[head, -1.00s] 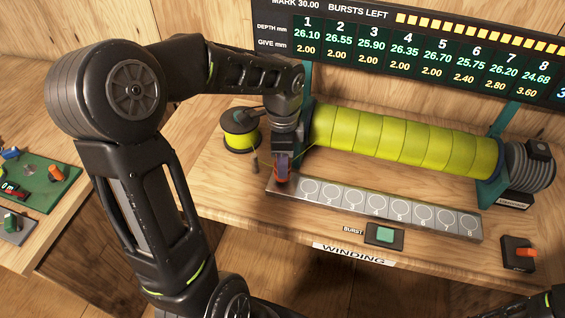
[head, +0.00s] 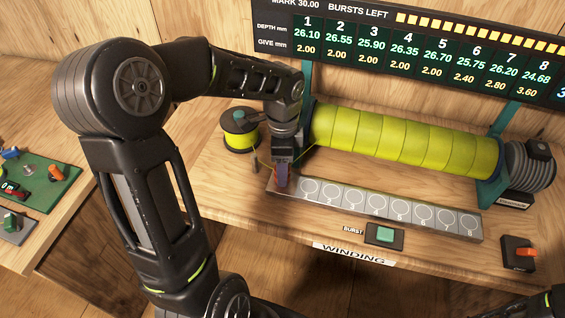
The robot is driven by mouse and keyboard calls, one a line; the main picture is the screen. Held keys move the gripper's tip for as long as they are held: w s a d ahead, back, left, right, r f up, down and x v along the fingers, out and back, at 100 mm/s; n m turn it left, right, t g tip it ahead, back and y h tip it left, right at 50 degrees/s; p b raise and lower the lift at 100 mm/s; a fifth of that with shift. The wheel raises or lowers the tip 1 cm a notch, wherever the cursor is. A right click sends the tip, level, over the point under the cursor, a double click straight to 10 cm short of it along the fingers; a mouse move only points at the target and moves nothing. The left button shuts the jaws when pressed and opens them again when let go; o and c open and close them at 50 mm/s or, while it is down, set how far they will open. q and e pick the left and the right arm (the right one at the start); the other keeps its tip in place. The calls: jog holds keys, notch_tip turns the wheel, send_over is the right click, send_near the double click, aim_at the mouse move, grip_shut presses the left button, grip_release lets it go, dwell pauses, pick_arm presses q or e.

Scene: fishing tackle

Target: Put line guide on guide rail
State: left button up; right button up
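The guide rail (head: 376,209) is a grey metal bar on the bench with a row of numbered circles along its top. My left gripper (head: 282,184) points down at the rail's left end, just left of circle 1. A small reddish part, likely the line guide, shows between the fingers, mostly hidden by them. Whether it touches the rail is not clear. Yellow line runs near the gripper toward the drum (head: 405,140). My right gripper is not in view; only a bit of my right arm shows at the bottom right.
A yellow line spool (head: 239,133) stands left of the gripper. The drum is behind the rail. A green mat (head: 42,190) with small parts lies far left. A display board (head: 430,55) hangs behind.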

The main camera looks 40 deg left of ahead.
pick_arm(q)
notch_tip(320, 180, up, 12)
jog(key=shift+r+b, duration=0.2)
jog(key=shift+b, duration=0.1)
dwell(1.0)
